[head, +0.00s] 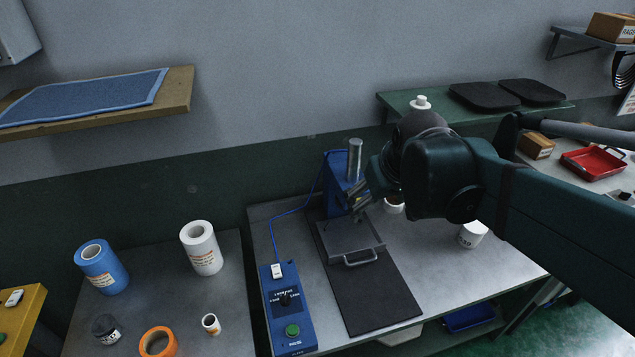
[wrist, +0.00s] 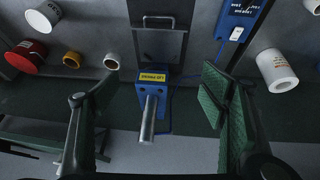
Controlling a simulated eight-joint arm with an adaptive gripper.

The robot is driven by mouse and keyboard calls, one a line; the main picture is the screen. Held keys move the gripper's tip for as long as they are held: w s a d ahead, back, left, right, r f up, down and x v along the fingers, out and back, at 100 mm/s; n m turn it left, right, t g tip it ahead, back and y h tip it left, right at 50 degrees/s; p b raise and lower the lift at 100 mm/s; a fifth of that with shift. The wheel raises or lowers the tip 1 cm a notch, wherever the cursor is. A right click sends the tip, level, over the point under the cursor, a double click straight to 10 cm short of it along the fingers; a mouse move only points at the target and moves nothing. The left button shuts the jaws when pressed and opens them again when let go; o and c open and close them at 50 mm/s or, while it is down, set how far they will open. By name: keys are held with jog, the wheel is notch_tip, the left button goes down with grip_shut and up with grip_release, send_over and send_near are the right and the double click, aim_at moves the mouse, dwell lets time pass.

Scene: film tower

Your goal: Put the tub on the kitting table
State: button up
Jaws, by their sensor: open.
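A white tub-like container (head: 472,234) with dark lettering stands on the grey bench, right of the press; it also shows at upper left in the wrist view (wrist: 43,17). A red container with a pale label (wrist: 25,55) stands beside it in the wrist view; I cannot tell for sure which is the tub. My gripper (head: 359,198) is open and empty, close to the blue press; in the wrist view its fingers (wrist: 155,98) spread either side of the press's metal post. No label shows which surface is the kitting table.
The blue press (head: 337,170) with its handled plate (head: 350,240) and a blue control box (head: 287,310) occupy the bench. Rolls, including a white one (head: 201,248), stand on the left table. A green shelf (head: 450,101) is behind my arm; a red tray (head: 594,163) lies far right.

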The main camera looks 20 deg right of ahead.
jog(key=s+a+f+t+y, duration=0.1)
jog(key=s+a+f, duration=0.1)
jog(key=s+a, duration=0.6)
jog(key=shift+s+a+t, duration=0.2)
jog(key=shift+a+t, duration=0.2)
jog(key=shift+a, duration=0.15)
